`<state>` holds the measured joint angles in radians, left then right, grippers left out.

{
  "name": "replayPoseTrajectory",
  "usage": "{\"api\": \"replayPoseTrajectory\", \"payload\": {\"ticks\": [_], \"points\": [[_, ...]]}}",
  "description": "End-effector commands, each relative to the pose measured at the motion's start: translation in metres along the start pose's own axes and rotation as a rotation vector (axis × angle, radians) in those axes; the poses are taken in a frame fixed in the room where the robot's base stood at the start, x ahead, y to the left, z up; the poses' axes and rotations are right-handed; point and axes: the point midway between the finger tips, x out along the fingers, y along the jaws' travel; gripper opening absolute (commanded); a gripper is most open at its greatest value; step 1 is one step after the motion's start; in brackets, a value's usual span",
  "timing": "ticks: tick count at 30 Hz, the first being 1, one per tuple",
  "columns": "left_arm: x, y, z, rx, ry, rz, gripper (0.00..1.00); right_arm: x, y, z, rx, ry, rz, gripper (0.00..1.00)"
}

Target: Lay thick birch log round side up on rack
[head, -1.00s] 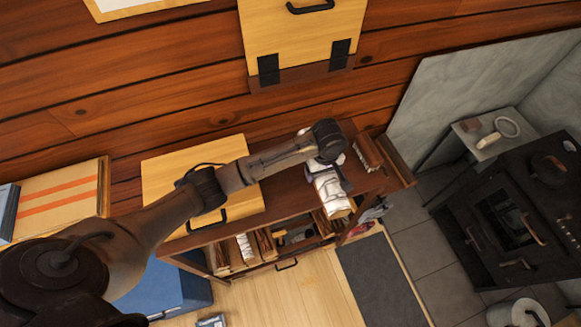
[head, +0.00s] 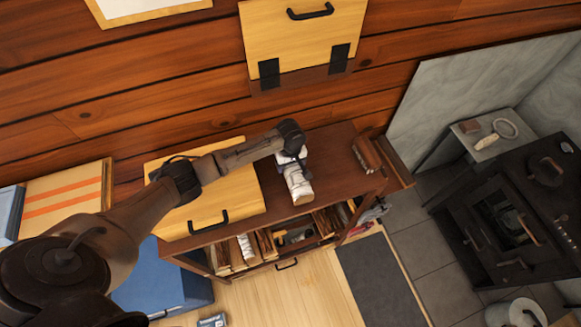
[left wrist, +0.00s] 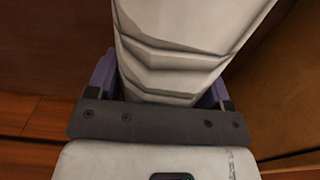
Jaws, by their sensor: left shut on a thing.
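The birch log (head: 299,184) has white bark and a pale cut end that points to the front of the rack. My left gripper (head: 291,156) is shut on it from above, near its back end. In the left wrist view the log (left wrist: 175,55) fills the middle between the purple fingers, with its white bark side facing the camera. The rack (head: 333,160) is dark brown wood with a flat top. The log is over that top; whether it touches it I cannot tell. My right gripper is out of view.
A brown piece of wood (head: 366,154) lies at the top's right end. A yellow hinged panel with a black handle (head: 233,196) covers the left. Split logs (head: 247,246) stand in the compartments below. A black stove (head: 515,220) stands at right.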

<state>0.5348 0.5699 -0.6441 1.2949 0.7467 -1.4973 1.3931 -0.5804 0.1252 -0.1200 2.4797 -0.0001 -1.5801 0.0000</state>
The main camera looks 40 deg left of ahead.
Motion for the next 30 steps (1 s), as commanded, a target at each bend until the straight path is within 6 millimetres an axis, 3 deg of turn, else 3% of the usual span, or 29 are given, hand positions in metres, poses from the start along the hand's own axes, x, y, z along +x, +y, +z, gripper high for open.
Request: {"api": "replayPoseTrajectory", "payload": {"ticks": [7, 21, 22, 30], "points": [[0.025, 0.001, 0.000, 0.001, 0.000, 0.001, 0.32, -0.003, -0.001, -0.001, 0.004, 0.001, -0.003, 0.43], [0.031, 0.001, 0.000, 0.000, 0.001, 0.002, 0.32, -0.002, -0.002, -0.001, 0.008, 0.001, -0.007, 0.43], [0.032, 0.000, 0.001, 0.001, 0.000, 0.000, 0.76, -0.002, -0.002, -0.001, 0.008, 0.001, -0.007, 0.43], [0.032, 0.000, 0.001, 0.001, 0.000, 0.000, 0.99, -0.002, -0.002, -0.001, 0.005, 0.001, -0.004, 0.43]]}}
